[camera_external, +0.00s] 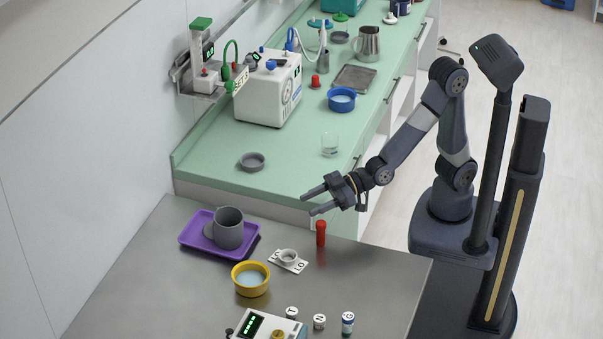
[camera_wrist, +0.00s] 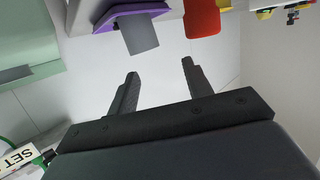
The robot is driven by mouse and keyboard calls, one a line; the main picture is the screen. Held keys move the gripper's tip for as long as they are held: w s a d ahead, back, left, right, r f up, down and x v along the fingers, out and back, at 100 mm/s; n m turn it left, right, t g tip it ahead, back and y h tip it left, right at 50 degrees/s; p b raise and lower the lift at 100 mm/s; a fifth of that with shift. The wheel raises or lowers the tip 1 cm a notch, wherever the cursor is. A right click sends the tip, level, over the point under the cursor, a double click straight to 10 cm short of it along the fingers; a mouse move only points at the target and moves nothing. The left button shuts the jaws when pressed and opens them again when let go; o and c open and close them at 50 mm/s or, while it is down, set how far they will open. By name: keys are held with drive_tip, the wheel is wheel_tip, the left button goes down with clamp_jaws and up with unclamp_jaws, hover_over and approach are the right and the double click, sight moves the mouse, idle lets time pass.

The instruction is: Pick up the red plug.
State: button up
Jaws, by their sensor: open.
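A red plug (camera_external: 320,233), a slim upright cylinder with a wider top, stands near the far right edge of the steel table. My gripper (camera_external: 308,204) is open and empty, level, above and slightly left of the plug in the external view, not touching it. In the wrist view the open fingers (camera_wrist: 160,68) have nothing between them. A red shape, which looks like the plug (camera_wrist: 203,18), is at the top edge beyond the right finger, partly cut off. A smaller red knob-like piece (camera_external: 315,81) sits on the green counter.
Several small labelled jars stand at the front. The green counter (camera_external: 290,170) lies behind my gripper.

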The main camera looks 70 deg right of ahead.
sight(315, 247)
drive_tip(key=s+d+f+n+g, duration=0.1)
drive_tip(key=s+d+f+g, duration=0.25)
drive_tip(key=s, duration=0.45)
drive_tip(key=shift+t, duration=0.35)
drive_tip(key=shift+b+x, duration=0.5)
drive_tip(key=shift+x, duration=2.6)
drive_tip(key=shift+s+a+x, duration=0.1)
drive_tip(key=shift+s+x, duration=0.05)
drive_tip(key=shift+x, duration=1.15)
drive_tip(key=shift+s+a+x, duration=0.1)
drive_tip(key=shift+s+x, duration=0.1)
drive_tip(key=shift+x, duration=1.05)
drive_tip(key=shift+f, duration=0.1)
drive_tip(key=shift+c, duration=0.3)
clamp_jaws()
